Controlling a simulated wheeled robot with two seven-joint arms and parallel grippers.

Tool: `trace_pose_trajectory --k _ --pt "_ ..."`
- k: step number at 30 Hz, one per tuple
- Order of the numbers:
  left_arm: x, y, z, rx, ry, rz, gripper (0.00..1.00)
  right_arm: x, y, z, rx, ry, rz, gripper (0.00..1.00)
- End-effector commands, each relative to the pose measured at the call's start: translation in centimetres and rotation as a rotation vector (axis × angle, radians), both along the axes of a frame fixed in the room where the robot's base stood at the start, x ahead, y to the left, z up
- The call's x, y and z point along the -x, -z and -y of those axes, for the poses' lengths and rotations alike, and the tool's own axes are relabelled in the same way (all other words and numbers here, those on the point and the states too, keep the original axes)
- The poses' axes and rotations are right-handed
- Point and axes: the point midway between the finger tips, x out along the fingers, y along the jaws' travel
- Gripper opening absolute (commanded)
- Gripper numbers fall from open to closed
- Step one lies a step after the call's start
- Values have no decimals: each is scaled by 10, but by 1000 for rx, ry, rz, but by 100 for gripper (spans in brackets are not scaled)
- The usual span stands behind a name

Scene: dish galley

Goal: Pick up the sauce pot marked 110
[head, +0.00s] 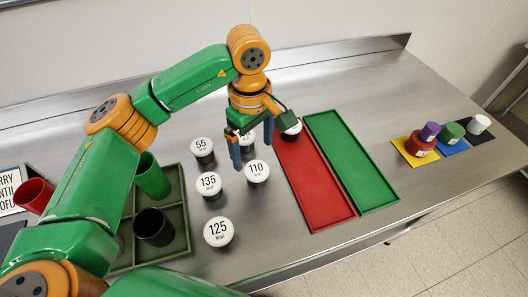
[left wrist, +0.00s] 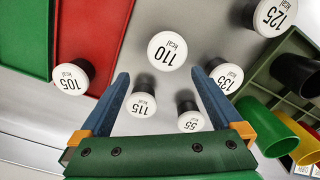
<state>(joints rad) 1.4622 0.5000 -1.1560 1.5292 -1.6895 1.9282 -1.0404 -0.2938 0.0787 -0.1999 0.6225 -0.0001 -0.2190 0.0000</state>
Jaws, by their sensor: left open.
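The sauce pot marked 110 (head: 257,171) is a dark pot with a white lid, standing upright on the steel counter. It also shows in the left wrist view (left wrist: 167,51), ahead of the fingertips and midway between their lines. My left gripper (head: 253,152) is open and empty, pointing down above the counter beside the 110 pot. In the left wrist view its blue fingers (left wrist: 165,78) stand apart, with the pot marked 115 (left wrist: 141,103) showing between them. I see no contact with the 110 pot. My right gripper is not in view.
Similar pots marked 55 (head: 202,147), 135 (head: 209,184) and 125 (head: 218,232) stand left of the 110 pot; the one marked 105 (left wrist: 73,77) is at the red tray (head: 319,192). A green tray (head: 352,165) and a divided crate with cups (head: 179,238) flank them.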

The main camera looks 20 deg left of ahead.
Motion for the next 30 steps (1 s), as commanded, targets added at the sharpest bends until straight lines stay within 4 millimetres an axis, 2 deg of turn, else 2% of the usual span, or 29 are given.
trace_pose_trajectory --k 6,9,16,17,26,30 --pt "7 35 10 1 2 -7 100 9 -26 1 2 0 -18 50" --pt "5 52 9 3 -1 -3 100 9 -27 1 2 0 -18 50" --pt "5 58 9 4 0 0 100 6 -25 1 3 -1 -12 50" --pt "5 58 9 4 0 0 95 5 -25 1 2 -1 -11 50" --pt "5 58 9 4 0 0 14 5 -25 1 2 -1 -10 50" --pt "5 58 9 4 0 0 12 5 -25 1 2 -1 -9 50"
